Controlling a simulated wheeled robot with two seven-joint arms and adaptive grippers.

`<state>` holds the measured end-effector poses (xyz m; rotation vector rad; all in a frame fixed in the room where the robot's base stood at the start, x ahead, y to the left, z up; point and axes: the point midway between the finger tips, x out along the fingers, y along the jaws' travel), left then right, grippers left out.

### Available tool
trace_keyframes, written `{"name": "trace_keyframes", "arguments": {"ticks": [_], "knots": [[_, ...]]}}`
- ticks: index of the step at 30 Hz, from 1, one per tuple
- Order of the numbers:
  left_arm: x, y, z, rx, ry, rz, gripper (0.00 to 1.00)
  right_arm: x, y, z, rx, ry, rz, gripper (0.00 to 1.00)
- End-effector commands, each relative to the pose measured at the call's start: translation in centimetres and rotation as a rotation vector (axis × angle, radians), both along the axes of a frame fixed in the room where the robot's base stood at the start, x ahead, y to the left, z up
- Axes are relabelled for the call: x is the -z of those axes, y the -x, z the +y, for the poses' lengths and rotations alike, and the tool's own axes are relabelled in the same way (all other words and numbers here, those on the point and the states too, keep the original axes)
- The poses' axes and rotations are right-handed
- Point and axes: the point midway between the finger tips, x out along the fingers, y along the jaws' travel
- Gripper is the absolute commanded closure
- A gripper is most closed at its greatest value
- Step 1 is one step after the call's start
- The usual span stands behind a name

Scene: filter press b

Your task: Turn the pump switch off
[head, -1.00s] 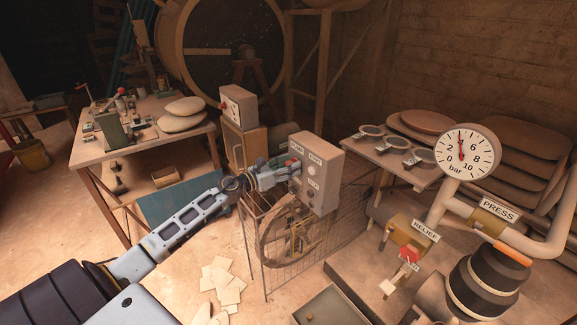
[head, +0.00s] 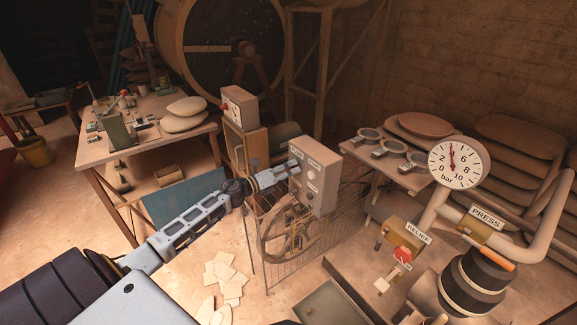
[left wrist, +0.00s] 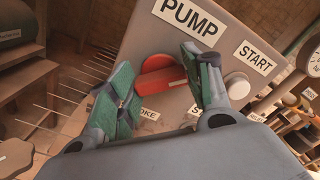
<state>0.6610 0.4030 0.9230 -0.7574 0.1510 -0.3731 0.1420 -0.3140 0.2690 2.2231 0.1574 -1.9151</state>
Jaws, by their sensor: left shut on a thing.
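The grey pump control box (head: 322,180) stands on a wire-mesh guard in the middle of the head view. In the left wrist view, its face (left wrist: 228,22) carries a PUMP label (left wrist: 190,17) above a red switch handle (left wrist: 160,80). A pale round START button (left wrist: 238,85) is to the right of the handle. My left gripper (head: 294,166) is at the upper left of the box face. In the left wrist view its green-padded fingers (left wrist: 162,92) are on either side of the red handle, shut on it. The fingers hide part of the face. My right gripper is not in view.
A second box with a red button (head: 239,107) stands behind the pump box. A wooden bench (head: 150,135) is at the left. A pressure gauge (head: 455,163), pipes and a RELIEF valve (head: 402,238) are at the right. Pale sheets (head: 226,278) lie on the floor.

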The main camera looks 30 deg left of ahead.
Motion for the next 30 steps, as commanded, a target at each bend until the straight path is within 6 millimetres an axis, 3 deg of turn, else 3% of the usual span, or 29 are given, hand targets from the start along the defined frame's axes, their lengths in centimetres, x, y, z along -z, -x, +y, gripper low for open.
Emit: {"name": "trace_keyframes", "arguments": {"ticks": [10,30], "knots": [[-0.1,0.0,0.1,-0.001,0.202,0.084,0.74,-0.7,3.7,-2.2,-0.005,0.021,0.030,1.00],[0.0,-0.1,0.2,-0.002,0.637,0.265,0.74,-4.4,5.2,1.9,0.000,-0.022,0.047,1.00]]}}
